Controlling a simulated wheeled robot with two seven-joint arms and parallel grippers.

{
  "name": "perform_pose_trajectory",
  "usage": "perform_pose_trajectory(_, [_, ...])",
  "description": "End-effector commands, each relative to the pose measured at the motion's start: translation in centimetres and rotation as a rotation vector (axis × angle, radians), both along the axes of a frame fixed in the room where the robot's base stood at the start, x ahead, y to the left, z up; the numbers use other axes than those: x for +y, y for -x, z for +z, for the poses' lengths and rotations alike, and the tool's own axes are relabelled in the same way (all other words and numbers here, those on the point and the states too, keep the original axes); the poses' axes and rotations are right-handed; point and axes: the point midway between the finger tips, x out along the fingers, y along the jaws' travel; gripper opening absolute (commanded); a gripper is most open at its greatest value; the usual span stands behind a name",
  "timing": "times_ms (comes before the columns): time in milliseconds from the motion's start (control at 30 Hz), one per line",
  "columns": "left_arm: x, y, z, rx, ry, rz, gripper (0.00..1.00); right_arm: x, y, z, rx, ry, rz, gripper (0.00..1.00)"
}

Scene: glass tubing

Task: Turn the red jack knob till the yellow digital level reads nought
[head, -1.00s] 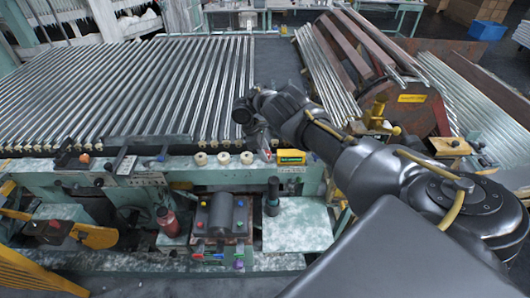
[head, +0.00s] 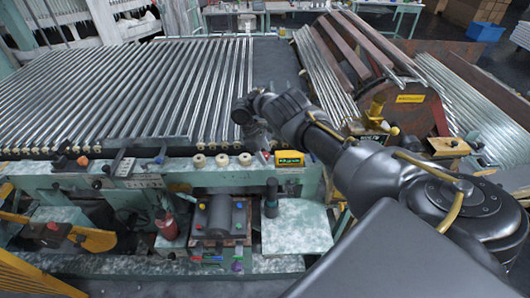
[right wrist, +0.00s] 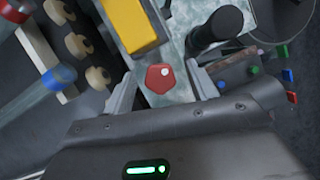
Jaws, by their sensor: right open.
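The yellow digital level (head: 289,159) sits on the front rail of the machine, its green display too small to read. In the right wrist view the level (right wrist: 132,24) is at the top, its display not legible. The red jack knob (right wrist: 160,78) lies just below it, a faceted red cap with a pale dot. My right gripper (right wrist: 161,73) is open, one finger on each side of the knob with visible gaps. In the head view my right gripper (head: 258,143) is over the rail, just left of the level. My left gripper is out of view.
Several pale round knobs (head: 222,160) line the rail to the left. A dark upright cylinder (head: 271,197) stands below the level, beside a grey motor-like block (head: 219,217). Metal tubes (head: 130,85) cover the bed behind. A red bottle (head: 167,225) stands at lower left.

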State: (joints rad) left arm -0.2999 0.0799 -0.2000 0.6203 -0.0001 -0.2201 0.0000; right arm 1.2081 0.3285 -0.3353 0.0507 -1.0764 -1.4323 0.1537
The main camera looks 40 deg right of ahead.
Motion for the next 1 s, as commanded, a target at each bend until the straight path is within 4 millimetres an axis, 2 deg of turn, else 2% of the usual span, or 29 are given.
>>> perform_pose_trajectory(167, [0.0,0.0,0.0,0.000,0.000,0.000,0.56,0.1,-0.1,0.2,-0.003,-0.001,0.000,0.57])
perform_pose_trajectory(267, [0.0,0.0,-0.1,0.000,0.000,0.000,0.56,0.3,-0.4,1.0,-0.004,-0.001,-0.001,0.57])
perform_pose_trajectory(700, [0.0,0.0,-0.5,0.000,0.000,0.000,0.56,2.2,-2.7,8.3,-0.003,-0.002,0.001,0.57])
perform_pose_trajectory(833, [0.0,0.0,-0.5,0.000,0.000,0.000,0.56,2.5,-3.1,9.5,-0.003,-0.001,0.001,0.57])
perform_pose_trajectory(1000, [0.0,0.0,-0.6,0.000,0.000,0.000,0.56,2.6,-3.2,10.0,-0.001,-0.002,0.001,0.57])
